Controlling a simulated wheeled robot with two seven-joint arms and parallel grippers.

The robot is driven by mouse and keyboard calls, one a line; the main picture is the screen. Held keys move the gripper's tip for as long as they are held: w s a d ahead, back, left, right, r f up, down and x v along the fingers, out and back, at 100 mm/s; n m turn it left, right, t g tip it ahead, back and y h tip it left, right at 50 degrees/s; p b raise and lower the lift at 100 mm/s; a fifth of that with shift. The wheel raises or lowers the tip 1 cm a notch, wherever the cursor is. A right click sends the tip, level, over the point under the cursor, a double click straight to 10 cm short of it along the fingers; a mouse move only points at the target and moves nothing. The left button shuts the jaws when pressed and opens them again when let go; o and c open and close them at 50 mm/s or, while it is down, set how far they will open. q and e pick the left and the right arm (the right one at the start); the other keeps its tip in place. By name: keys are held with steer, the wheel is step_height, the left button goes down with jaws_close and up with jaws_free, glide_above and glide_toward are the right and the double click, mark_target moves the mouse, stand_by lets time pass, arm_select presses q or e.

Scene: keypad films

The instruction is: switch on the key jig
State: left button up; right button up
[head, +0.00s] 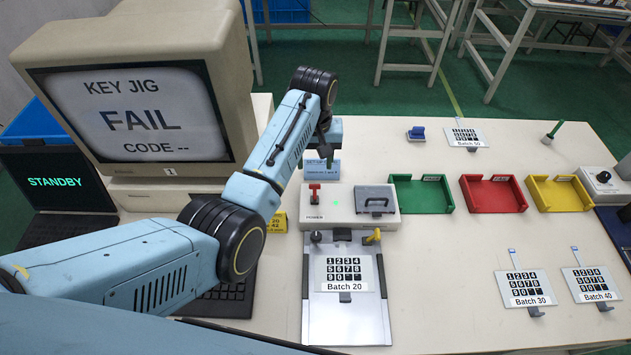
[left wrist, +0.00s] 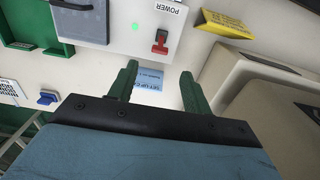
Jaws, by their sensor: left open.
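The key jig is a white box (head: 345,218) with a red POWER switch (head: 314,193), a small lit green lamp and a grey handled lid (head: 375,200). A film marked Batch 20 (head: 345,274) lies on the plate in front of it. My left gripper (head: 323,153) is open and empty, above the table just behind the box. In the left wrist view its green fingers (left wrist: 158,80) are apart, with the blue set-up card (left wrist: 149,85) between them. The red switch (left wrist: 160,41) shows beyond the fingertips, not touched. My right gripper is not in view.
A monitor (head: 145,115) reads KEY JIG FAIL, CODE --; a laptop (head: 55,185) reads STANDBY. Green (head: 421,209), red (head: 493,207) and yellow trays (head: 559,208) stand right of the box. Batch 30 (head: 526,287), 40 (head: 591,284) and 50 films (head: 463,138) lie rightward.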

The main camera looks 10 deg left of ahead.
arm_select(q)
glide_above(315, 185)
step_height(315, 185, down, 4)
steer(key=shift+s+a+f+b, duration=0.1)
steer(key=shift+f+b, duration=0.1)
steer(key=shift+b, duration=0.15)
step_height(315, 185, down, 5)
steer(key=shift+b, duration=0.65)
steer(key=shift+f, duration=0.3)
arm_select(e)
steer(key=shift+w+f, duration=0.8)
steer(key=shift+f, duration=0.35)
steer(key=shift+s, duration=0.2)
